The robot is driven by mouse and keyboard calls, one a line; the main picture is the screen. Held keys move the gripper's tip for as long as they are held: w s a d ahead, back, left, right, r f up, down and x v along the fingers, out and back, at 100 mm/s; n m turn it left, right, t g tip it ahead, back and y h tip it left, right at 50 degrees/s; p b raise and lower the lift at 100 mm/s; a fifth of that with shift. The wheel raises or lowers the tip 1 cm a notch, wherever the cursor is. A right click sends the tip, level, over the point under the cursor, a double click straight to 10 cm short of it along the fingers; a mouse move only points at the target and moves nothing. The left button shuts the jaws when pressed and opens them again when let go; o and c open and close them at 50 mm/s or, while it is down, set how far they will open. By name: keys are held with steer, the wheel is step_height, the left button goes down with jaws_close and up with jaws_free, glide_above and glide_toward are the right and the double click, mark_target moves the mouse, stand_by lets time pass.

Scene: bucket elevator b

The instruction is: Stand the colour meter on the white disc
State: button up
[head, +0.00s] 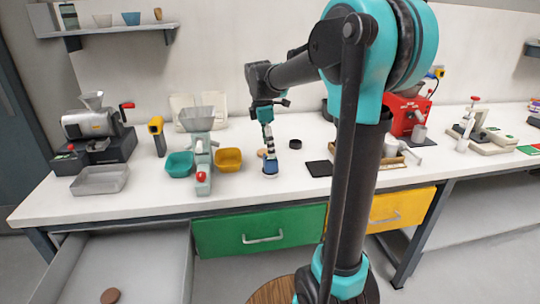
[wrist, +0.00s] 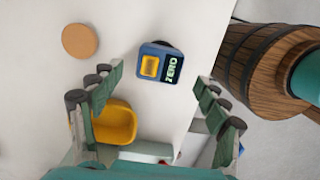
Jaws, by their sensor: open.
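The colour meter (wrist: 158,63) is a small blue block with a yellow button and a display reading ZERO. It stands on the white bench near the front edge, and its blue body shows in the head view (head: 270,168). My gripper (wrist: 161,80) is open, pointing down, with the fingers apart on both sides of the meter in the picture; I see no clear contact. A dark rounded edge shows just behind the meter in the wrist view; I cannot tell what it is. I cannot make out a white disc against the white bench in either view.
A tan disc (wrist: 80,41) lies beyond the meter. A black round piece (head: 295,144) and a black square pad (head: 319,168) lie to the right. A yellow bowl (head: 228,159), teal bowl (head: 180,164) and grinder (head: 200,150) stand left. An open drawer (head: 130,260) juts out below.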

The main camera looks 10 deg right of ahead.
mark_target(266, 157)
step_height(266, 157, up, 8)
steer(key=a, duration=0.1)
steer(key=shift+f, duration=0.25)
